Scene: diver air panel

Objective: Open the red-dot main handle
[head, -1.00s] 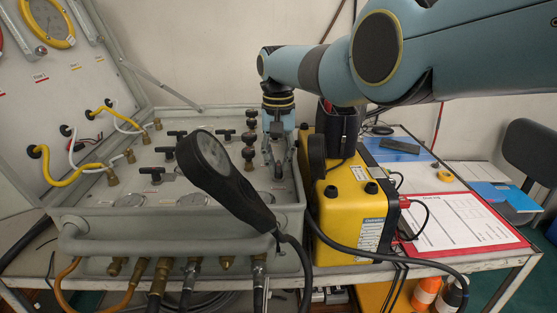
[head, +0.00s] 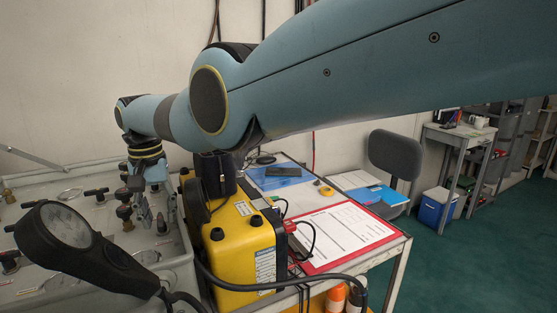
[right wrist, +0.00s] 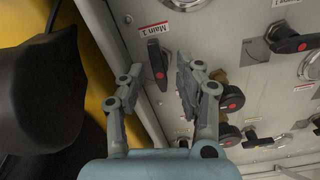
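In the right wrist view, a black lever handle with a red dot (right wrist: 158,62) sits on the grey panel (right wrist: 215,45) beside a red-marked label reading "Main 1" (right wrist: 154,29). My right gripper (right wrist: 159,68) is open. Its two fingers show on either side of this handle and are apart from each other; I cannot tell how far down they reach or whether they touch it. In the head view, my right gripper (head: 157,214) points down at the panel's right side, and the handle there is hidden. My left gripper is out of view.
More red-dot handles (right wrist: 290,42) and knobs (right wrist: 231,98) stand on the panel nearby. A yellow box (head: 240,245) with black parts stands close to the panel's right. A red clipboard (head: 345,235) lies further right.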

